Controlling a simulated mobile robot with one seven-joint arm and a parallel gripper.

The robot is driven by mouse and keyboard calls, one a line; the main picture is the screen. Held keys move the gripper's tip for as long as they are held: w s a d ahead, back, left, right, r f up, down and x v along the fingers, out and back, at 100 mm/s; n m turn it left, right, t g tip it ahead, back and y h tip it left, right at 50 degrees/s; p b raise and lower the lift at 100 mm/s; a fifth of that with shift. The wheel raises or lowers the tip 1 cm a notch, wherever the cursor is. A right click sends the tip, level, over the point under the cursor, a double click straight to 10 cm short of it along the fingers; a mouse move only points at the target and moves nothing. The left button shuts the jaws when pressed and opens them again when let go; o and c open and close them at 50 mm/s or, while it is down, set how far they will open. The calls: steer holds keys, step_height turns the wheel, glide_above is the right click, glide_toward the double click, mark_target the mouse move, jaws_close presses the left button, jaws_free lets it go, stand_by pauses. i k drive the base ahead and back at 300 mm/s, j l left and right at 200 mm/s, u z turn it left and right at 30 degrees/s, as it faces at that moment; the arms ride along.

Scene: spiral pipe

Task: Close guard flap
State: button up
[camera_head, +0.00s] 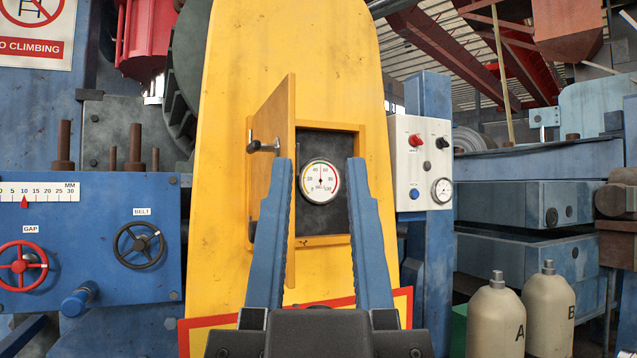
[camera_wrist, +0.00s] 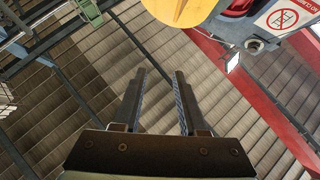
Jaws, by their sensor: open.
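The guard flap (camera_head: 276,150) is a yellow hinged door with a dark handle on the large yellow guard panel (camera_head: 225,100). It stands open, swung out from the left side of a square opening. Inside the opening a round white gauge (camera_head: 320,181) shows. My gripper (camera_head: 320,162) is open and empty, its two blue fingers pointing up in front of the opening in the head view. The left finger overlaps the flap's lower part in the picture; I cannot tell whether they touch. In the wrist view my gripper (camera_wrist: 163,75) has nothing between its fingers, and the flap does not show.
A blue panel with a red handwheel (camera_head: 22,266) and a black handwheel (camera_head: 138,244) is at the left. A grey control box (camera_head: 421,145) is right of the guard. Two cream bottles, A (camera_head: 496,320) and B (camera_head: 549,312), stand at the lower right.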

mark_target(273, 122)
steer(key=i+j+z, duration=0.1)
steer(key=j, duration=0.3)
steer(key=i+j+z, duration=0.1)
steer(key=j, duration=0.3)
steer(key=i+j, duration=0.2)
steer(key=j, duration=0.2)
steer(key=i+j+z, duration=0.15)
steer(key=j, duration=0.25)
